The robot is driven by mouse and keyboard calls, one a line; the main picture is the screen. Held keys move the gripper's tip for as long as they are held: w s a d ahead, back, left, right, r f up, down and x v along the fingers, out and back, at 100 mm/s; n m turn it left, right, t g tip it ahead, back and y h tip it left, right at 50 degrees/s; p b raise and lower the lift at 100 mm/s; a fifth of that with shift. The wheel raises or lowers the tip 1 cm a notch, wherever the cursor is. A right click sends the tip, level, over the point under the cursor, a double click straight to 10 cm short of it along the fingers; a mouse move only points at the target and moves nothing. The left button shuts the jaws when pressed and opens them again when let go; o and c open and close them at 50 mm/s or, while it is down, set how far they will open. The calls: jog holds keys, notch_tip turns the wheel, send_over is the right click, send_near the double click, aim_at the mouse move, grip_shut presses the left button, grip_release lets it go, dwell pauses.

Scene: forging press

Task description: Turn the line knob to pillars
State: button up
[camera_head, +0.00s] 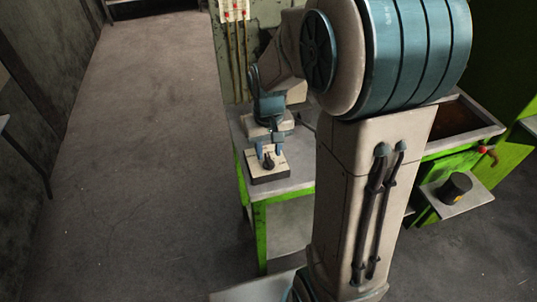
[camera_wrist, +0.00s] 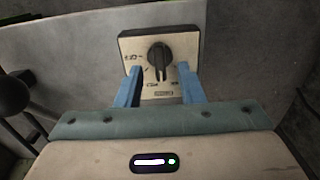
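The line knob (camera_wrist: 159,57) is a black rotary knob on a cream panel box with a dark edge (camera_wrist: 189,42). Small markings surround it, too small to read surely. In the head view the knob (camera_head: 268,161) and its box (camera_head: 263,174) sit on the front part of a grey-topped table. My gripper (camera_wrist: 158,101) is open, its two blue fingers apart, reaching over the panel on either side below the knob. In the head view my gripper (camera_head: 268,153) hangs just above the box. I cannot tell whether a finger touches the panel.
The grey tabletop (camera_head: 293,170) on green legs has bare room beside the box. A wall panel with cables (camera_head: 235,12) stands behind. At right are a metal trough (camera_head: 462,120), a black cylinder (camera_head: 455,188) on a small shelf, and a red handle (camera_head: 487,149). The floor at left is clear.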

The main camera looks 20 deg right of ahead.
aim_at(269, 162)
jog(key=shift+f, duration=1.35)
grip_shut()
jog(key=m, duration=0.4)
jog(key=shift+m, duration=0.3)
jog(key=shift+r+m, duration=0.1)
jog(key=shift+m, duration=1.9)
